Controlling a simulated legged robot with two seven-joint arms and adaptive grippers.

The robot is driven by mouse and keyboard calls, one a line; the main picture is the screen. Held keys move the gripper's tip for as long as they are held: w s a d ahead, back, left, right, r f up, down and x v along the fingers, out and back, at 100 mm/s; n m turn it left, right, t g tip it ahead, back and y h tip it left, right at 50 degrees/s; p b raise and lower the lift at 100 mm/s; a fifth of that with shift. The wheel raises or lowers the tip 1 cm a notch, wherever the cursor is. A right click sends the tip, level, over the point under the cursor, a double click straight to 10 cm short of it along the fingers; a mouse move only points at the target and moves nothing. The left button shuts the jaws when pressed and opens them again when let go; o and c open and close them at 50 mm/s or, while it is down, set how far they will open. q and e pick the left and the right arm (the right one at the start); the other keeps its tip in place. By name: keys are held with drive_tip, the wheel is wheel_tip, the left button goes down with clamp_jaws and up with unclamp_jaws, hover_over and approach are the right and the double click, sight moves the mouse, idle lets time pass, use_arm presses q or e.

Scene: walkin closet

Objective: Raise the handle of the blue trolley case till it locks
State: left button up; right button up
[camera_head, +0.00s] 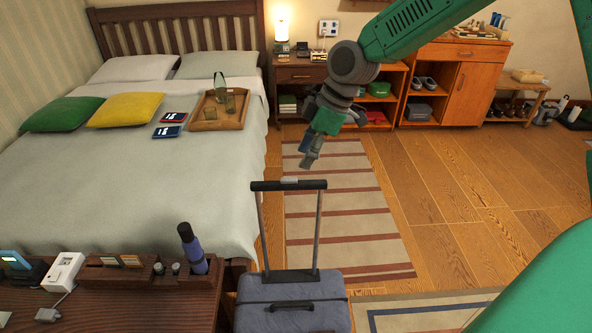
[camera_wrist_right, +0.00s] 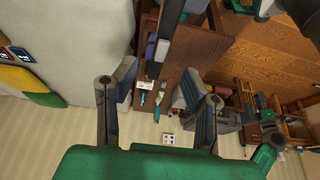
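The blue trolley case (camera_head: 293,302) stands upright at the bottom centre of the head view, its lower part cut off by the frame. Its telescopic handle stands extended above it: two grey rods rise to a black crossbar (camera_head: 270,186) with a light button in the middle. My right gripper (camera_head: 309,161) is just above and slightly right of the crossbar, apart from it. In the right wrist view its two fingers (camera_wrist_right: 160,92) are spread, with nothing visibly held between them. My left gripper is not in view.
A bed (camera_head: 140,180) with a wooden tray (camera_head: 219,110) lies to the left. A dark wooden desk (camera_head: 120,308) with a bottle (camera_head: 192,248) stands close left of the case. A striped rug (camera_head: 345,225) and open floor (camera_head: 480,215) lie behind and right.

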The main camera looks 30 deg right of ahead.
drive_tip(key=shift+v, duration=1.6)
